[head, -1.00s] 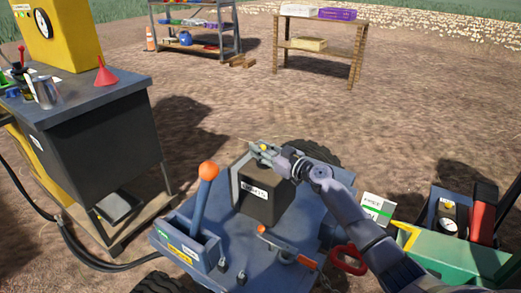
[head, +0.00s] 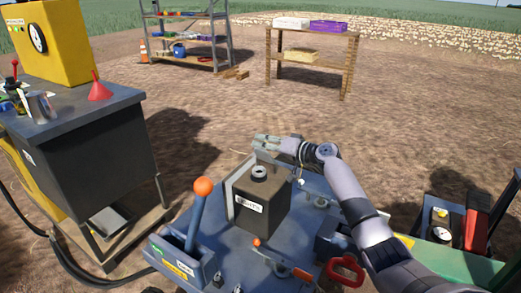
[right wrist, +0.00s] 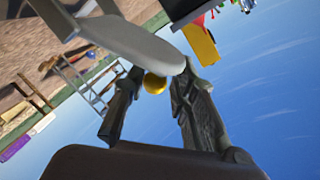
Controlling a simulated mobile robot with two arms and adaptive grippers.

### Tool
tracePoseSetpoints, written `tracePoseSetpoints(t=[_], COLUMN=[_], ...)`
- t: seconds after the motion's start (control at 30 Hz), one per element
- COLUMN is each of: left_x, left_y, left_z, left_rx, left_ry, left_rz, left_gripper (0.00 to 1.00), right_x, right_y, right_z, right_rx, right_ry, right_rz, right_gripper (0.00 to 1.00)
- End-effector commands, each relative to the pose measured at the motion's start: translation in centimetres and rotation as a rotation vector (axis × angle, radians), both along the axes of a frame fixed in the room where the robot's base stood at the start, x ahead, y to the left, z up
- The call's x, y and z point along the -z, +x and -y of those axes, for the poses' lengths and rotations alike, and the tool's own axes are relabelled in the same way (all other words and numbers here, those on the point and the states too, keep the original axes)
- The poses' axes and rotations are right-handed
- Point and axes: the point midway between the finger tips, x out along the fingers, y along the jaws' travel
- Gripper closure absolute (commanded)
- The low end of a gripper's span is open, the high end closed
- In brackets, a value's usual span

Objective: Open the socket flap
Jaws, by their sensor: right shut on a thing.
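The dark box (head: 262,205) with a white label stands on a blue-grey deck, with a round socket (head: 259,173) uncovered on its top. My right gripper (head: 262,145) is just beyond and above the box, its fingers pointing left. In the right wrist view its fingers (right wrist: 156,88) are shut around a small yellow knob (right wrist: 154,83). A grey rounded plate (right wrist: 130,40), apparently the flap, lies right against the knob; its hinge is not clear. The knob is hidden in the head view. My left gripper is not in view.
An orange-knobbed lever (head: 203,187) stands left of the box. A small orange-tipped handle (head: 268,250) and a red handle (head: 345,270) are in front. A dark cabinet (head: 85,165) stands at left, a green cart (head: 455,258) at right.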

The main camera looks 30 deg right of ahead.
Motion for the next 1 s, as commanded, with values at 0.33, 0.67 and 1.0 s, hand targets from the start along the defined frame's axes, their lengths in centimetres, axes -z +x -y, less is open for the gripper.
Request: tracePoseSetpoints(t=[0.33, 0.67, 1.0], left_x=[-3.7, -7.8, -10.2], left_y=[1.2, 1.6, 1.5], left_z=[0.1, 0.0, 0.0], left_rx=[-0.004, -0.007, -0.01], left_ry=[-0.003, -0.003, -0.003], left_rz=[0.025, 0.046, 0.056], left_gripper=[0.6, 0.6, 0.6], right_x=[0.4, 1.2, 1.9], right_y=[1.2, 1.7, 1.9], right_z=[2.8, 3.7, 3.9], right_rx=[0.015, 0.011, 0.008], right_ry=[0.276, 0.494, 0.607], right_rz=[-0.165, -0.297, -0.371], right_gripper=[1.0, 1.0, 1.0])
